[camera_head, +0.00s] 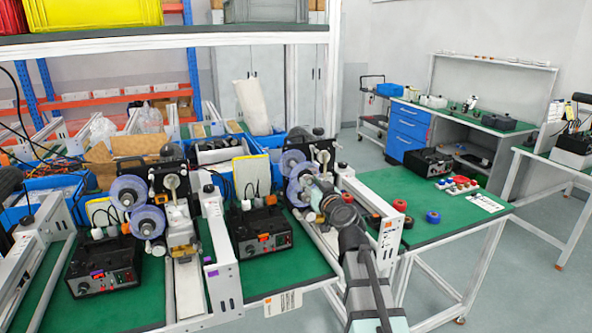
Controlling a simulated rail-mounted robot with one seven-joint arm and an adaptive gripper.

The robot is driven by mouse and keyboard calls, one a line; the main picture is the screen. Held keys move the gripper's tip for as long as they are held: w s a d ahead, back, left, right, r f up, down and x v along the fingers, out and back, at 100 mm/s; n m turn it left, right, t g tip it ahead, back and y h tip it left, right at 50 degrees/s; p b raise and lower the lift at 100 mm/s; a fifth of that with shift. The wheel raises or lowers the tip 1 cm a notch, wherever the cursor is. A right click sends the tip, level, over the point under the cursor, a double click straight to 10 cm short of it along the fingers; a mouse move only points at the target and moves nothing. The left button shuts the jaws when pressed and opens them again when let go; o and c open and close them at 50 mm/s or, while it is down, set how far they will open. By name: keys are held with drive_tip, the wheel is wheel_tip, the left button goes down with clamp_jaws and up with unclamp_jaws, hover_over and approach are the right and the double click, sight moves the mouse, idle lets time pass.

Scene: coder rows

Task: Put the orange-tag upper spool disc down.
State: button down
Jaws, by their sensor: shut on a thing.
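The orange-tag coder (260,236) is the right one of two similar machines on the green bench, with an orange tag on its black box. Pale blue-violet spool discs cluster at its upper right. One translucent disc (291,161) is the upper one there. Another spool disc (301,175) is just below it, right at my gripper's tips. My gripper (309,184) reaches in from the lower right and is shut on a disc here, most likely the orange-tag upper spool disc. The fingers are small and partly hidden, so I cannot tell whether the disc touches the spindle.
The purple-tag coder (104,268) with its own discs (127,192) stands at left. White rails (222,255) run between the machines. Red and blue rolls (433,217) lie on the right green bench (450,210), which has bare room. A shelf (200,38) spans above.

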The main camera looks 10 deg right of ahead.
drive_tip(key=shift+s+d, duration=0.1)
drive_tip(key=shift+s, duration=0.55)
drive_tip(key=shift+g, duration=0.3)
